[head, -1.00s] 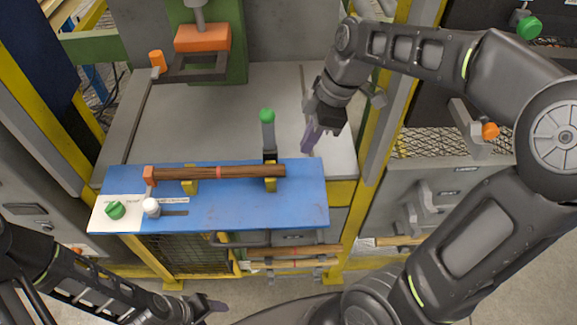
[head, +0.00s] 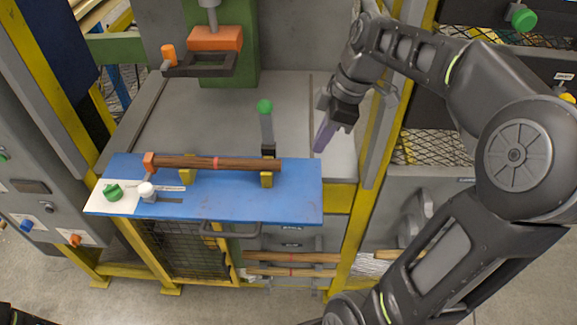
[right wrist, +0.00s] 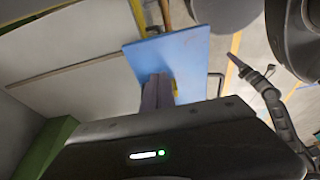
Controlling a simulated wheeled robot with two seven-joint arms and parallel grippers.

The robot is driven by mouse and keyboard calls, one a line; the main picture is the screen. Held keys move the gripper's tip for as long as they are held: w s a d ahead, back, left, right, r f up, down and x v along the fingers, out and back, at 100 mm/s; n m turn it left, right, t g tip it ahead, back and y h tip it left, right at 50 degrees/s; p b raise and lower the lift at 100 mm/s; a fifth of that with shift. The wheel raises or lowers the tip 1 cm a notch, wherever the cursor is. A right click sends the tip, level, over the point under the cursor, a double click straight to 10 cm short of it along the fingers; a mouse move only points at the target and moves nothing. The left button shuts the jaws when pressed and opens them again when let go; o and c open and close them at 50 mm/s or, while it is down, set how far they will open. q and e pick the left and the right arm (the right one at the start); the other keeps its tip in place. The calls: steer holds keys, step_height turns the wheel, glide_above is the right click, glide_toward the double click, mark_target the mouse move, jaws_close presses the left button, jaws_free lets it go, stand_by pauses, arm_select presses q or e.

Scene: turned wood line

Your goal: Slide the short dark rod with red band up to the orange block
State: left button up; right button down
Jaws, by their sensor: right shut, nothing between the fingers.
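The dark wooden rod with a red band (head: 216,163) lies level across two yellow rests on the blue board (head: 240,210). Its left end meets the orange block (head: 149,162), with no gap that I can make out. Its right end sticks out a little past the right rest (head: 266,180). My right gripper (head: 322,137) is shut and empty, up and to the right of the rod's right end, clear of it. Its fingers (right wrist: 157,92) point over the blue board in the right wrist view. My left gripper (right wrist: 235,60) shows small there; its jaws are unclear.
A green-topped post (head: 265,125) stands behind the rod's right part. A green knob (head: 113,192) and a white knob (head: 147,191) sit at the board's left. A press with an orange head (head: 214,39) stands behind.

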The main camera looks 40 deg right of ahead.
steer(key=p+x, duration=0.1)
steer(key=x, duration=0.8)
steer(key=w+a, duration=0.1)
steer(key=w+a+p, duration=0.1)
steer(key=shift+a+p, duration=0.3)
steer(key=shift+a, duration=0.1)
steer(key=shift+w+a+f, duration=0.15)
steer(key=shift+w+a, duration=0.1)
steer(key=shift+w, duration=0.05)
